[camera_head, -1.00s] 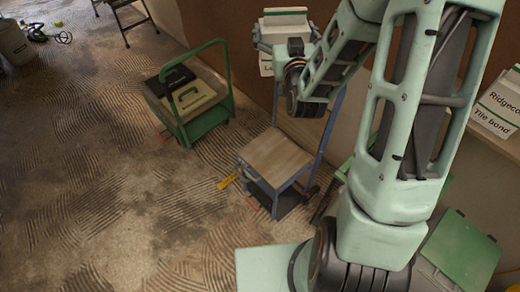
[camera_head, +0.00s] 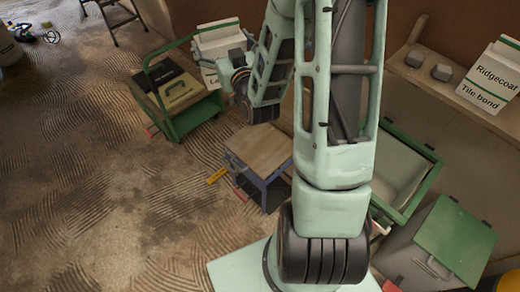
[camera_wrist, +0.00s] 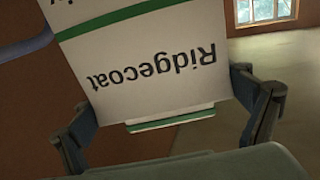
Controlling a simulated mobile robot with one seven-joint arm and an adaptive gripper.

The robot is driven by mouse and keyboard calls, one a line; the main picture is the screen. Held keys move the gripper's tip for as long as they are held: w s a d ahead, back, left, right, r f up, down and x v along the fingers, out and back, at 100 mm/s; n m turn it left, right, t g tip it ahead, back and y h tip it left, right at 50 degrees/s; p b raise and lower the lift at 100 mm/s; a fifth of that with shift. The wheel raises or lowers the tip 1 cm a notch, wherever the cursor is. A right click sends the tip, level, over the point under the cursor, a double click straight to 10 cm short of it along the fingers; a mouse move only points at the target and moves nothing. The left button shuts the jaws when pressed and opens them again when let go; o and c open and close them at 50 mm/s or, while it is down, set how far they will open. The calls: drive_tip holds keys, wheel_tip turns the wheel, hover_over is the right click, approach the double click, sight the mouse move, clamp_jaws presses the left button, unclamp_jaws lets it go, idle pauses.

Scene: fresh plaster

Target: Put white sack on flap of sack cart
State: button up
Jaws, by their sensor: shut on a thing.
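A white sack with green bands and black lettering (camera_head: 219,40) is held up in the air in my gripper (camera_head: 224,52). In the wrist view the sack (camera_wrist: 140,65) reads "Ridgecoat" upside down, with one finger of my gripper (camera_wrist: 168,118) on each side of it. The sack cart has a blue frame and a wooden flat surface (camera_head: 259,149), lower and to the right of the sack in the head view. My arm hides its uprights and right part. The sack is apart from the cart.
A green trolley (camera_head: 185,119) carrying black and pale green cases stands left of the cart. At right are a shelf with another white sack (camera_head: 491,72), a green-rimmed bin (camera_head: 428,178) and a green-lidded box (camera_head: 455,240). The floor at left is mostly clear.

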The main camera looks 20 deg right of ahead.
drive_tip(key=s+d+f+b, duration=0.4)
drive_tip(key=f+b, duration=0.3)
drive_tip(key=f, duration=0.3)
drive_tip(key=s+d+f+b, duration=0.45)
drive_tip(key=f+b, duration=0.35)
drive_tip(key=f, duration=0.3)
drive_tip(key=s+d+f+b, duration=0.45)
drive_tip(key=f+b, duration=0.25)
drive_tip(key=f, duration=0.3)
drive_tip(key=w+d+f+b, duration=0.2)
drive_tip(key=w+f+b, duration=0.3)
drive_tip(key=w+f, duration=0.7)
drive_tip(key=shift+w+d+f+h, duration=0.3)
drive_tip(key=shift+w+f, duration=0.1)
drive_tip(key=shift+w, duration=0.85)
drive_tip(key=shift+f+b, duration=0.2)
drive_tip(key=shift+b, duration=0.25)
drive_tip(key=o, duration=1.8)
drive_tip(key=shift+f, duration=0.1)
drive_tip(key=shift+c, duration=0.2)
